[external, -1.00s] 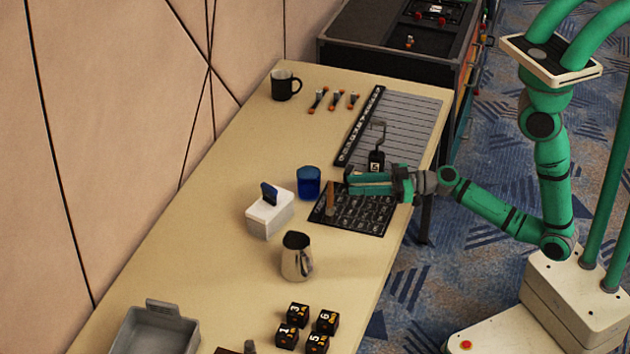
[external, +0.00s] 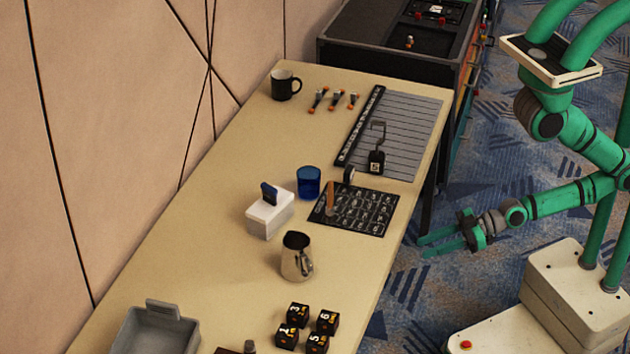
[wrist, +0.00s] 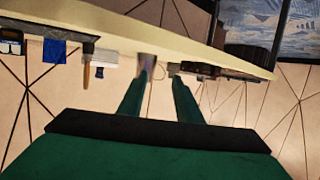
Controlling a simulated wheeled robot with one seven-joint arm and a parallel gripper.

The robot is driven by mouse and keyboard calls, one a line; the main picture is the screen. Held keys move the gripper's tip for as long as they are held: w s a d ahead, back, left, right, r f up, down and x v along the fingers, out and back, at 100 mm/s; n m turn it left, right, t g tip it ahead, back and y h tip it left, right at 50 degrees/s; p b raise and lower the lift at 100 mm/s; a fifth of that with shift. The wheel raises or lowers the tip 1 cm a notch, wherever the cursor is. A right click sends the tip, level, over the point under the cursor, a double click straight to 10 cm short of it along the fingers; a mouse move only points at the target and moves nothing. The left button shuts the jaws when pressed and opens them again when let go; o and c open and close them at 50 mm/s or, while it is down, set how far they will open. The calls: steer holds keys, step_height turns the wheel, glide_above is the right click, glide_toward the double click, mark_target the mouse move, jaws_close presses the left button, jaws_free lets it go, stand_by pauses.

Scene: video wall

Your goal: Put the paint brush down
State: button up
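The paint brush (external: 330,195), with a brown wooden handle, stands upright on the left part of the black patterned mat (external: 368,228). Its handle (wrist: 87,75) also shows in the wrist view, where the scene is upside down. My gripper (external: 437,243) is off the table's right side, over the carpet, apart from the brush. Its two green fingers (wrist: 161,72) are spread, with nothing between them.
A blue cup (external: 308,183), a white box (external: 270,217) and a metal pitcher (external: 297,258) stand left of the mat. A black hooked block (external: 377,162) stands behind it. Several black numbered cubes (external: 298,317) are nearer. Bare tabletop (external: 230,175) lies left.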

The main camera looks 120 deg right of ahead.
steer(key=s+a+r+n+t+y, duration=0.1)
steer(key=s+a+r+n+y, duration=0.1)
steer(key=s+a+r, duration=0.3)
steer(key=s+a+y, duration=0.1)
steer(key=a, duration=0.3)
steer(key=shift+s+a+r+n+y, duration=0.2)
steer(key=shift+r+n+y, duration=0.2)
